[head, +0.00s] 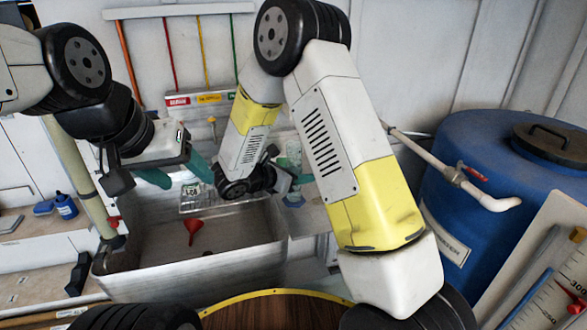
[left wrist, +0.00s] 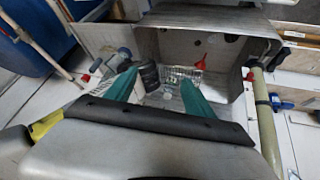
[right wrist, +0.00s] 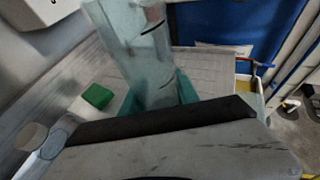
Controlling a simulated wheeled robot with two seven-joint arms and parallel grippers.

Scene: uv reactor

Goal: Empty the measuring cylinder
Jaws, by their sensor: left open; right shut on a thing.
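The measuring cylinder (head: 293,157) is a clear, pale tube standing roughly upright beyond the sink's right side in the head view. My right gripper (head: 296,180) is shut on it. In the right wrist view the cylinder (right wrist: 145,50) rises between the teal fingers, with dark and red marks on its wall. I cannot tell how much liquid it holds. My left gripper (head: 180,173) is open and empty over the back left of the metal sink (head: 215,270). Its teal fingers (left wrist: 158,97) are wide apart in the left wrist view.
A red funnel (head: 193,229) is in the sink. A wire rack (head: 192,196) is at the sink's back. A green block (right wrist: 97,96) lies on the ribbed drainboard (right wrist: 210,65).

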